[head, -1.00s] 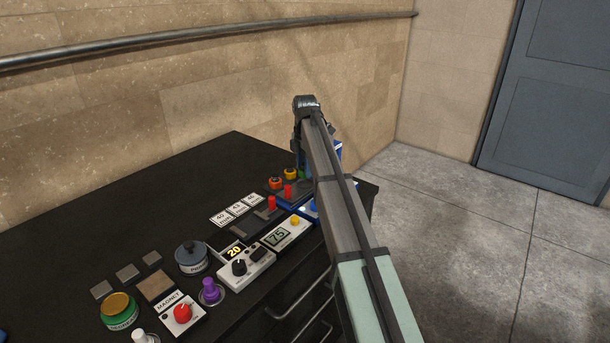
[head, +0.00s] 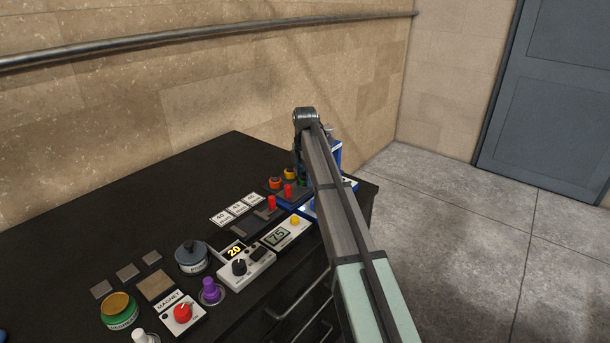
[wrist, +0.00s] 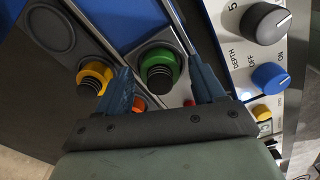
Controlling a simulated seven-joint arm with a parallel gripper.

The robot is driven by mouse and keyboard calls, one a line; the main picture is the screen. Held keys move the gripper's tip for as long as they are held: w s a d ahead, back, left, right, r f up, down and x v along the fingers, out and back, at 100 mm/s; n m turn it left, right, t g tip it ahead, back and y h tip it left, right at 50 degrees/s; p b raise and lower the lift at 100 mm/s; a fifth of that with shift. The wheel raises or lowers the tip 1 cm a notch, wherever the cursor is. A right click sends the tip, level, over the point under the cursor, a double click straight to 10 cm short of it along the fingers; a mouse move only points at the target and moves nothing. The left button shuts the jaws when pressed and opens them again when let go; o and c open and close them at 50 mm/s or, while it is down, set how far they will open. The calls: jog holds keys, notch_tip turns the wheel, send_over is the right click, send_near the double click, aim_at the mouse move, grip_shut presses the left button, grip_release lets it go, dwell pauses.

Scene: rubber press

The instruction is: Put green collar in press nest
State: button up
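The green collar (wrist: 158,66) shows in the wrist view as a green ring with a black ridged piece at its middle, on a grey base. My gripper (wrist: 163,84) has its two blue-grey fingers apart, one on each side of the collar as seen from the wrist. I see no finger touching it, and their height over it is hard to tell. In the head view my arm covers the gripper and much of the blue press (head: 336,155). I cannot make out the press nest.
A panel with a depth dial (wrist: 265,22) and a blue knob (wrist: 270,76) is close on the right.

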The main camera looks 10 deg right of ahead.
notch_tip(320, 180, up, 12)
jog(key=shift+r, duration=0.15)
dwell(0.7)
